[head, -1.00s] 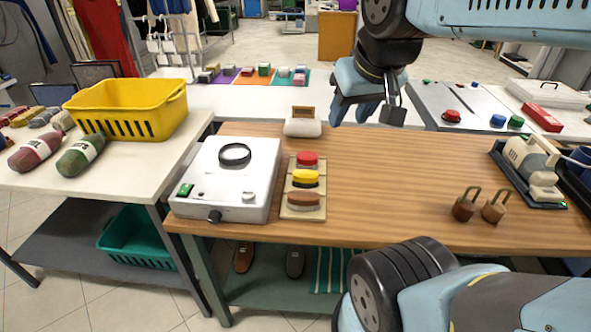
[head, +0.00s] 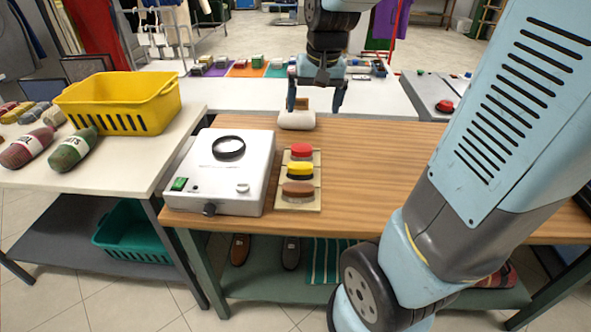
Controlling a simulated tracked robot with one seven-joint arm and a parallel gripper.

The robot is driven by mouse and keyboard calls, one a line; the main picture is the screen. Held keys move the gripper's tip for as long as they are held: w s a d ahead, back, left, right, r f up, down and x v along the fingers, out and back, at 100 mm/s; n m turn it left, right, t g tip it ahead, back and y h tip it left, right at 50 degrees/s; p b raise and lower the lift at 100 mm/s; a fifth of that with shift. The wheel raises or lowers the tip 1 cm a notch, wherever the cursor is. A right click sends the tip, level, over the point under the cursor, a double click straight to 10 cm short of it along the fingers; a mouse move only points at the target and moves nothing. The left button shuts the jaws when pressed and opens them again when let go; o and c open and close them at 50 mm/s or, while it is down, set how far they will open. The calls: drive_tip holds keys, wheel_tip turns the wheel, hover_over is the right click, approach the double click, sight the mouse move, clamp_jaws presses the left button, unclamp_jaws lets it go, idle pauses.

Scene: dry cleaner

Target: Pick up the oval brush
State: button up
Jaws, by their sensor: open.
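My gripper (head: 315,107) hangs pointing down at the back of the wooden table in the head view. A brown oval piece (head: 298,189), which looks like the oval brush, lies at the near end of a beige board (head: 285,205). A yellow-topped piece (head: 300,168) and a red-topped piece (head: 301,150) sit behind it.
A white box-shaped device with a round lens (head: 205,190) stands left of the board. A yellow basket (head: 120,120) is on the left table. The wooden table (head: 375,150) is clear right of the board, though my arm covers its right part.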

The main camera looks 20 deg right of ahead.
sight(300, 163)
drive_tip(key=w+f+m+g, duration=0.2)
drive_tip(key=w+f, duration=0.7)
drive_tip(key=f, duration=0.3)
wheel_tip(300, 163, down, 14)
drive_tip(key=shift+w+f, duration=0.1)
drive_tip(key=shift+w, duration=0.05)
drive_tip(key=c, duration=0.9)
